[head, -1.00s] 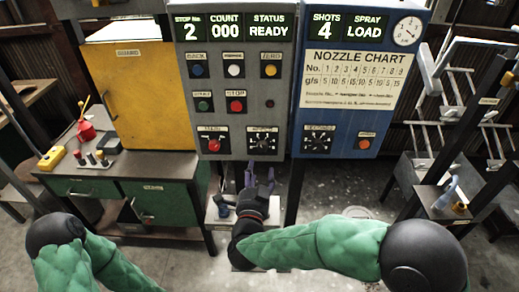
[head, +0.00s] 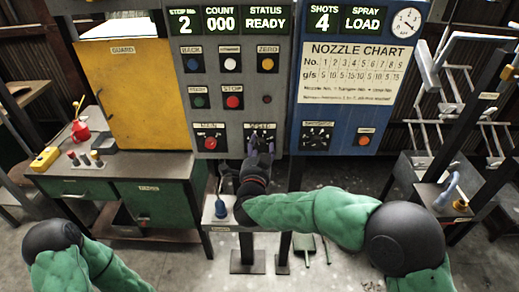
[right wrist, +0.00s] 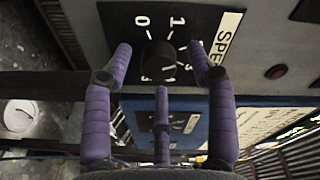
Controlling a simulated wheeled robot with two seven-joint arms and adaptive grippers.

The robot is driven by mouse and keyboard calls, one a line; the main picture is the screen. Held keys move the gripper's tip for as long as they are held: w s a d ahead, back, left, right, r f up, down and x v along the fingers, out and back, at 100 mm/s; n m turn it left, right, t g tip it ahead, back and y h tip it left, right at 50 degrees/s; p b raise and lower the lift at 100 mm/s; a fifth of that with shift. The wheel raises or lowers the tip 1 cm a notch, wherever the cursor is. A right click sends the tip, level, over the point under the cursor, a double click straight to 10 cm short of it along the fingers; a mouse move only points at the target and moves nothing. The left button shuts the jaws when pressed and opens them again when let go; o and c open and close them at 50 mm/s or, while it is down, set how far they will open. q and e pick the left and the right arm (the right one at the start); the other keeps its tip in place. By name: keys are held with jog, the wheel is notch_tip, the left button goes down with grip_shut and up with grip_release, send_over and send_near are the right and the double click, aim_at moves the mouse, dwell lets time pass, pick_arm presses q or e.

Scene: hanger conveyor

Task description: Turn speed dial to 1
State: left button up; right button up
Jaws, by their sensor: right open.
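The speed dial (head: 262,130) is a dark knob on a black plate, low on the grey control panel, under the label SPEED. My right gripper (head: 258,147) is in front of it and hides part of it. In the right wrist view the dark round knob (right wrist: 158,57) lies between the two outer purple fingers of my open right gripper (right wrist: 160,58), which stand apart on either side of it. Whether they touch it I cannot tell. The marks 0 and 1 show on the plate; the pointer's setting is unclear. My left gripper is out of view.
A red MAIN switch (head: 209,138) sits left of the dial. On the blue panel to the right are another dark dial (head: 317,138) and an orange button (head: 364,137). A small shelf (head: 215,213) with a blue-based item stands below the grey panel.

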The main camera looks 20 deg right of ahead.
jog(key=c, duration=1.1)
jog(key=shift+c, duration=0.2)
jog(key=shift+r, duration=0.1)
jog(key=n+p, duration=0.2)
jog(key=n, duration=0.2)
jog(key=shift+p, duration=0.3)
jog(key=shift+r+n+t+p, duration=0.1)
jog(key=shift+n+t+p, duration=0.3)
jog(key=shift+n+p, duration=1.3)
jog(key=shift+n+b, duration=0.65)
jog(key=shift+n, duration=0.15)
jog(key=o, duration=1.1)
jog(key=shift+o, duration=0.2)
